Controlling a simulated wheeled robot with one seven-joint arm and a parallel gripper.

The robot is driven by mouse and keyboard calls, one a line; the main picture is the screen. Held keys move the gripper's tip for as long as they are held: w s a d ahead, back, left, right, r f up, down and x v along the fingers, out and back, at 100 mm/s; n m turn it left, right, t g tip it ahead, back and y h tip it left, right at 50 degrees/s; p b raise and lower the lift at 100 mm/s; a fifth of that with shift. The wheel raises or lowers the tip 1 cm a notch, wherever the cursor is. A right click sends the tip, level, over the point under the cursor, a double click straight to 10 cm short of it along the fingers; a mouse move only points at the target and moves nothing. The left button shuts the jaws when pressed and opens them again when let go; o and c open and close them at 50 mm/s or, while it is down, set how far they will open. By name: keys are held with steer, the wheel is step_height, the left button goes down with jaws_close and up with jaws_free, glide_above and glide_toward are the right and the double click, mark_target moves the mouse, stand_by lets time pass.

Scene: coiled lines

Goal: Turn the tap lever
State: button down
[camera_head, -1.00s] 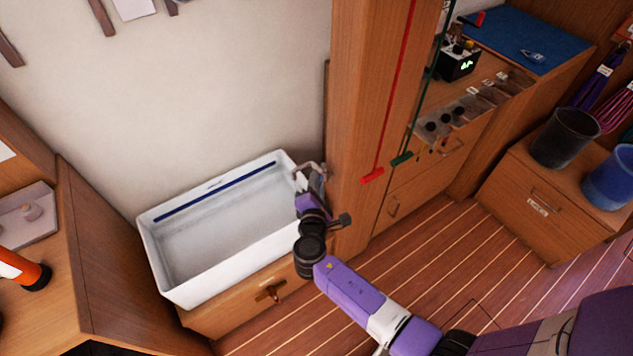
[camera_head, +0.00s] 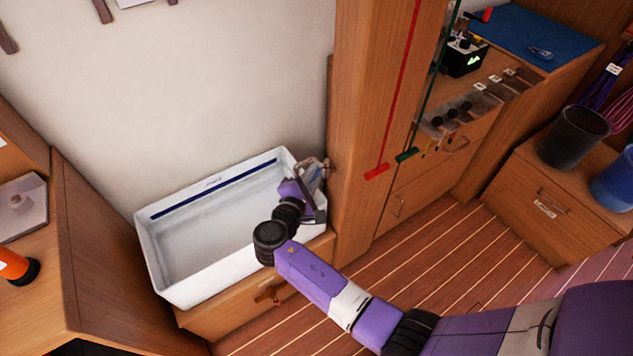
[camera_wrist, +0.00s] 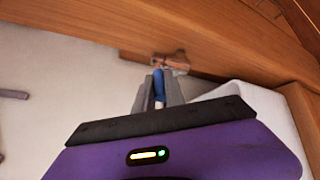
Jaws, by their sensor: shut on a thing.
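The tap shows in the head view as a small metal fitting (camera_head: 325,163) by the wooden post, above the right end of the white basin. In the wrist view its brownish body (camera_wrist: 165,60) sits against the wood. A narrow blue lever (camera_wrist: 158,84) stands between my fingers. My gripper (camera_wrist: 158,80) is shut on this lever. In the head view my gripper (camera_head: 312,178) is at the tap, and my own wrist and fingers hide most of the lever. I cannot tell the lever's exact angle.
The white basin (camera_head: 160,265) stands under my wrist, against the wall. The wooden post (camera_head: 355,110) rises close to the right of the tap, with a red rod (camera_head: 398,100) and a green rod on it. The plank floor (camera_head: 440,260) to the right is clear.

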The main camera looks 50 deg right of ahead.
steer(key=m+g+b, duration=0.1)
steer(key=w+m+g+b, duration=0.1)
steer(key=g, duration=0.1)
steer(key=m+g+h+b, duration=0.1)
steer(key=b, duration=0.1)
steer(key=shift+w+d+f+g, duration=0.1)
steer(key=shift+w+g, duration=0.2)
steer(key=shift+w, duration=0.1)
steer(key=shift+m, duration=0.3)
steer(key=c, duration=1.4)
jaws_free()
steer(key=v, duration=0.7)
steer(key=shift+a+r, duration=0.25)
steer(key=shift+a, duration=0.15)
